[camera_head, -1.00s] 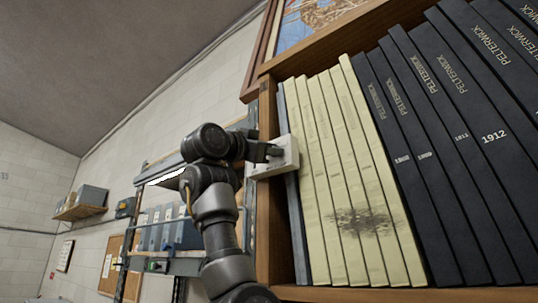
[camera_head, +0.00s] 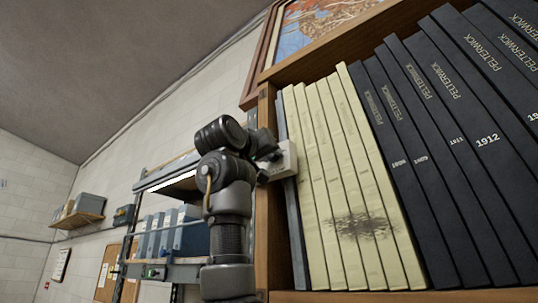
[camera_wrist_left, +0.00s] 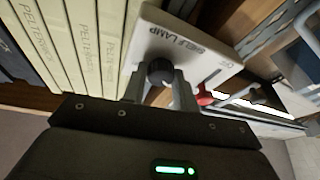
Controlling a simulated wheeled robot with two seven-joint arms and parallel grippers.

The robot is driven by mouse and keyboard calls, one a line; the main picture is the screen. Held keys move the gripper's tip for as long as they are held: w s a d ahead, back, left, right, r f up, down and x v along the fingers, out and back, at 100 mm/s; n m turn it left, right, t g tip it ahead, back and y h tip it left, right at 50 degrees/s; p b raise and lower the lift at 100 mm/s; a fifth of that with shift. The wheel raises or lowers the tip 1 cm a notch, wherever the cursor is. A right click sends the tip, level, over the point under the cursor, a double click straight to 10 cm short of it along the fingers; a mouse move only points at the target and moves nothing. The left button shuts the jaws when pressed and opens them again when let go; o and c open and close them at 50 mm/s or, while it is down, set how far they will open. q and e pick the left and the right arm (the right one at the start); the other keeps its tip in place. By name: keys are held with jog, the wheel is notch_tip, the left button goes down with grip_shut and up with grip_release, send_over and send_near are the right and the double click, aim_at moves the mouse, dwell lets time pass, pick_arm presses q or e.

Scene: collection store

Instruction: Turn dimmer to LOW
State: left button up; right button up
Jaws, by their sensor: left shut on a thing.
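The dimmer is a white box (camera_head: 287,160) on the wooden upright at the left edge of the bookcase. In the left wrist view the dimmer box (camera_wrist_left: 185,42) reads "SHELF LAMP", with small "OFF" lettering near its right edge. Its round black knob (camera_wrist_left: 160,71) sits between the two fingers of my left gripper (camera_wrist_left: 160,84), which is shut on it. In the head view my left gripper (camera_head: 272,157) reaches the box from the left, and my wrist hides the knob. The knob's pointer and any LOW mark cannot be made out. My right gripper is not in view.
Cream volumes (camera_head: 345,190) and dark volumes (camera_head: 430,130) stand close to the right of the dimmer. A framed picture (camera_head: 315,30) hangs above. A metal shelf with blue boxes (camera_head: 165,235) is behind my arm. A red item (camera_wrist_left: 205,97) shows beside the fingers.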

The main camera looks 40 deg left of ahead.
pick_arm(q)
jog(key=shift+r, duration=0.1)
dwell(0.3)
jog(key=o, duration=1)
jog(key=shift+s, duration=0.1)
jog(key=shift+c, duration=0.2)
jog(key=b+v, duration=0.6)
jog(key=v, duration=0.4)
jog(key=shift+s, duration=0.35)
jog(key=shift+d, duration=0.15)
